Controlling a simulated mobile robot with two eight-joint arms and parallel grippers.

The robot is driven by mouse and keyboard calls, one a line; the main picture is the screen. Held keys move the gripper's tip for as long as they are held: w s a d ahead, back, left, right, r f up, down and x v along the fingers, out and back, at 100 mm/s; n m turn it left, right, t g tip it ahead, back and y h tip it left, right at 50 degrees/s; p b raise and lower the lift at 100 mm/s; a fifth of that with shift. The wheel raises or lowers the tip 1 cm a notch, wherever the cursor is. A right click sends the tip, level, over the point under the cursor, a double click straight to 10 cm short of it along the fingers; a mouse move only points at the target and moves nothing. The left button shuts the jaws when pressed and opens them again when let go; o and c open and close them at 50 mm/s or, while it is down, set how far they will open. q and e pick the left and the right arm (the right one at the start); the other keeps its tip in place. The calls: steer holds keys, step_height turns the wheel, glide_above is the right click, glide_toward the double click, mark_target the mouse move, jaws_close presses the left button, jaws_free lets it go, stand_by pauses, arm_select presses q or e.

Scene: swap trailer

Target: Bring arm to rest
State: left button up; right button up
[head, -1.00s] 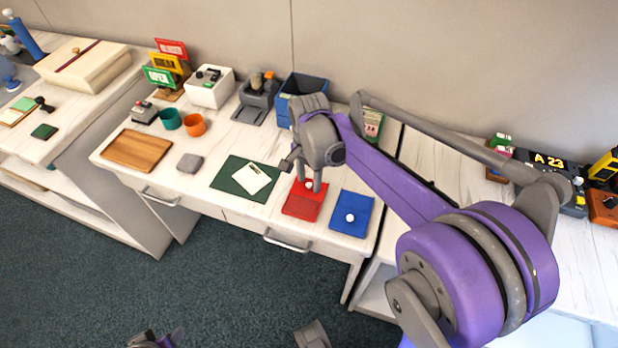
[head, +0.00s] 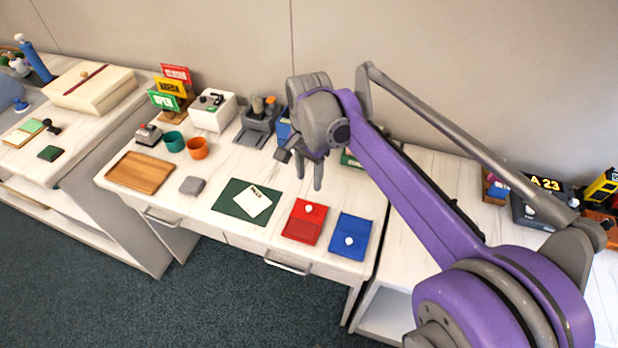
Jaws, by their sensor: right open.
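My right gripper (head: 308,172) is open in the head view, its fingers pointing down and apart, with nothing between them. It hangs above the back part of the white desk (head: 225,172), behind the red pouch and apart from it. My purple right arm (head: 425,190) reaches in from the lower right. The red pouch (head: 300,230) with a white button and the blue pouch (head: 343,246) with a white button lie side by side at the desk's front right. My left gripper does not show.
A green mat (head: 228,198) with a white card lies left of the red pouch. A wooden tray (head: 140,172), orange cup (head: 197,150) and teal cup (head: 174,142) stand further left. A blue bin (head: 283,130) is mostly hidden behind my gripper. A lit display (head: 548,184) stands at the right.

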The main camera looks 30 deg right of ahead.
stand_by(0.3)
steer(key=s+a+n+t+p, duration=0.2)
steer(key=s+a+n+p, duration=0.2)
steer(key=s+n, duration=0.3)
steer(key=s+a+n+t+p, duration=0.3)
steer(key=s+n+p, duration=0.2)
steer(key=s+n, duration=0.2)
steer(key=shift+s+a+p, duration=0.4)
steer(key=shift+s, duration=0.75)
steer(key=shift+c, duration=0.3)
stand_by(0.5)
